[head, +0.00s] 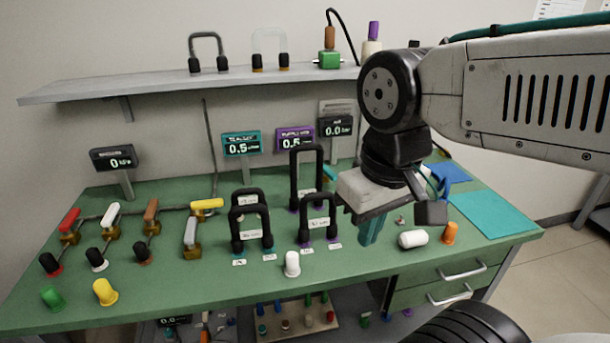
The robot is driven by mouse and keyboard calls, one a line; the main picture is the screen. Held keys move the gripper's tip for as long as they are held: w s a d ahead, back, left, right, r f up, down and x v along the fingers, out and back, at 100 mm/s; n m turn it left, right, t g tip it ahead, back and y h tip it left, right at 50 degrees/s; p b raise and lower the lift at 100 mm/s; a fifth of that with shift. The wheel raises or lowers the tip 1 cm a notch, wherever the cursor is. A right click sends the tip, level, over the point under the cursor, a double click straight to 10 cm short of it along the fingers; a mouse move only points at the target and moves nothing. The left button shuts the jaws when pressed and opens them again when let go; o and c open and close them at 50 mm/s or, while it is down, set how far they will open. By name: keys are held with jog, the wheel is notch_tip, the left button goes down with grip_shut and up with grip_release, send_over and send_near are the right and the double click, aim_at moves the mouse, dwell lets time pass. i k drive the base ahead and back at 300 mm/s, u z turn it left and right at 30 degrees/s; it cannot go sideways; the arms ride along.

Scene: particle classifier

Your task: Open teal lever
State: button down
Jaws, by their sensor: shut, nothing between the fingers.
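My gripper (372,229) is over the right half of the green bench, pointing down. Its teal fingers are shut with nothing between them. A small teal bar (329,172) shows behind the tall black hoop (307,178), left of my gripper. It may be the teal lever, but the hoop and my arm hide much of that area. A teal-labelled display (242,143) reads 0.5 at the back of the bench. A purple-labelled display (295,139) beside it also reads 0.5.
Red (69,220), white (110,214), brown (151,210), yellow (207,204) and grey (190,232) levers stand at left. Black hoops (250,212) fill the middle. A white cylinder (413,240) and an orange cap (450,232) lie right of my gripper. A shelf (160,87) hangs above.

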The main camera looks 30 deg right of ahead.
aim_at(327, 170)
jog(key=u, duration=1.35)
jog(key=k, duration=0.9)
jog(key=z, duration=1.4)
jog(key=i, duration=1)
jog(key=z, duration=0.1)
